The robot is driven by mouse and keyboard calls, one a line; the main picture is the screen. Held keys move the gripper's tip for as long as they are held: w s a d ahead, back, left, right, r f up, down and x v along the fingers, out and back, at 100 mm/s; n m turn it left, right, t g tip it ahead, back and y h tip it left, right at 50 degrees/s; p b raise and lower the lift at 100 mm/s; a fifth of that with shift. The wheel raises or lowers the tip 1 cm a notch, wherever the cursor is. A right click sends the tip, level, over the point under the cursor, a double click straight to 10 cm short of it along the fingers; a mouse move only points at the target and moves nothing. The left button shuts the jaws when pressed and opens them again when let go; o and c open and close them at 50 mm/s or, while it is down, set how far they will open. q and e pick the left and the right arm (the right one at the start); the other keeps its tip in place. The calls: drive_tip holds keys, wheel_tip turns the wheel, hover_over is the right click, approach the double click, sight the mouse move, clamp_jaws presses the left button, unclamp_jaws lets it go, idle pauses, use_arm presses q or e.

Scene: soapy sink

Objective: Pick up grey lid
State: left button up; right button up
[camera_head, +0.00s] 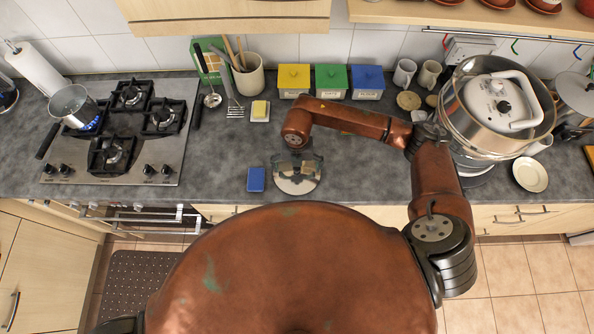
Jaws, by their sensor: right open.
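The grey lid (297,184) is a round, shiny disc on the dark counter near its front edge, in the middle of the head view. My right gripper (297,163) is directly over the lid, pointing down with its fingers spread apart. The gripper hides the back part of the lid, and I cannot tell whether the fingers touch it. My left gripper is out of view.
A blue sponge or box (256,179) lies just left of the lid.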

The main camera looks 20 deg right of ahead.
drive_tip(key=shift+c, duration=0.5)
drive_tip(key=shift+s+f, duration=0.15)
clamp_jaws()
idle(0.7)
